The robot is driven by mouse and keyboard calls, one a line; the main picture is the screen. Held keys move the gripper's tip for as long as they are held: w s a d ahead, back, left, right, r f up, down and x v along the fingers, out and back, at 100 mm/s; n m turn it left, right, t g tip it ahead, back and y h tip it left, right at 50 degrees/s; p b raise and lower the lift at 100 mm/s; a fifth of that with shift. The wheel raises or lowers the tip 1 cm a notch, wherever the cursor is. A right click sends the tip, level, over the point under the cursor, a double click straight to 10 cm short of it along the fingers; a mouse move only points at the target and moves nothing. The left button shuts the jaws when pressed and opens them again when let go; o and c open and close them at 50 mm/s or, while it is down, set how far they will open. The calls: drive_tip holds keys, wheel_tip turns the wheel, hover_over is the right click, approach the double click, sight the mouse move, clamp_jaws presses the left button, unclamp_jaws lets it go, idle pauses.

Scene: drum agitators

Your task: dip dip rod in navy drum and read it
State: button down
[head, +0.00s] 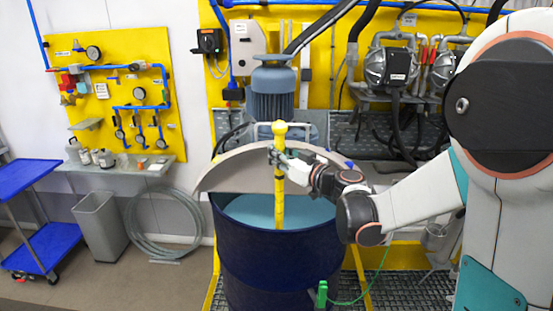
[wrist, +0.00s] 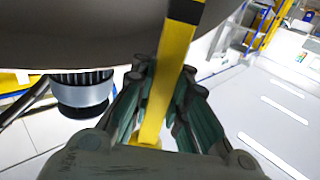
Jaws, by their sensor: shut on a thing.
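The navy drum (head: 280,262) stands at the centre of the head view with its grey half lid (head: 235,172) raised at the back and pale blue-green liquid (head: 250,209) inside. The yellow dip rod (head: 279,205) is upright over the drum, its round knob on top and its lower end meeting the liquid's surface, so its tip is hidden. My gripper (head: 277,157) is shut on the rod below the knob. The wrist view shows the yellow rod (wrist: 172,80) with a dark band between the fingers (wrist: 160,105).
An agitator motor (head: 272,95) stands behind the drum. A green clamp with a green wire (head: 321,294) is at the drum's front right. Pumps (head: 390,67) hang on the yellow wall at right. A blue cart (head: 45,250) and grey bin (head: 100,226) stand left; floor lies between bin and drum.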

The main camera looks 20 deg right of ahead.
wheel_tip(320, 180, up, 19)
drive_tip(key=p, duration=1.2)
drive_tip(key=s+a+p, duration=0.2)
drive_tip(key=s, duration=0.6)
drive_tip(key=s+a+p, duration=0.2)
drive_tip(key=s+a, duration=0.1)
drive_tip(key=s, duration=0.5)
drive_tip(key=shift+s+a+r, duration=0.15)
drive_tip(key=shift+s+r, duration=0.05)
drive_tip(key=shift+r, duration=0.2)
drive_tip(key=s+a+f+b, duration=0.2)
drive_tip(key=s+f, duration=0.4)
drive_tip(key=s, duration=0.1)
drive_tip(key=shift+s+a+b, duration=0.2)
drive_tip(key=shift+s+b, duration=0.1)
drive_tip(key=shift+b, duration=0.05)
